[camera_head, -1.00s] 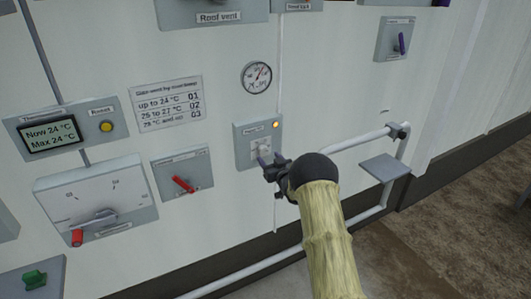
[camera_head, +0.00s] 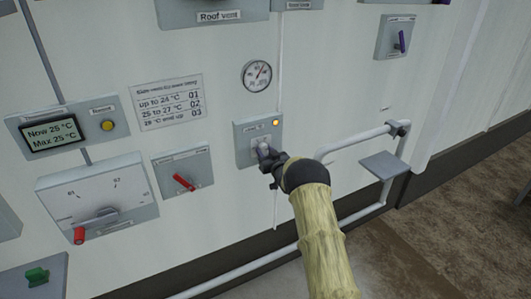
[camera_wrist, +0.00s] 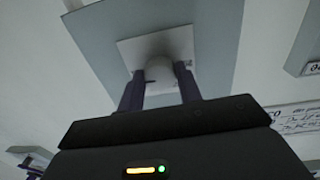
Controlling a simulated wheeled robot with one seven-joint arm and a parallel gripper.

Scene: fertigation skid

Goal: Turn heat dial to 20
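No label reading "heat" is legible, so I cannot tell which control is the heat dial. My gripper (camera_head: 268,160) is at a small grey box (camera_head: 243,130) with a lit orange lamp and an unreadable label. The box carries a pale knob (camera_wrist: 165,50) on a light square plate. In the wrist view my two purple fingers (camera_wrist: 160,88) stand on either side of the knob's end. I cannot tell whether they press on it. A large dial box (camera_head: 130,175) at lower left has a scale and a red-tipped pointer. A round gauge (camera_head: 257,75) sits above the small box.
A thermostat display (camera_head: 50,134) reads "Now 25 °C, Max 25 °C". Beside it are a yellow button (camera_head: 107,125) and a printed temperature sign (camera_head: 150,118). A red-handled switch (camera_head: 190,187) is left of my gripper.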

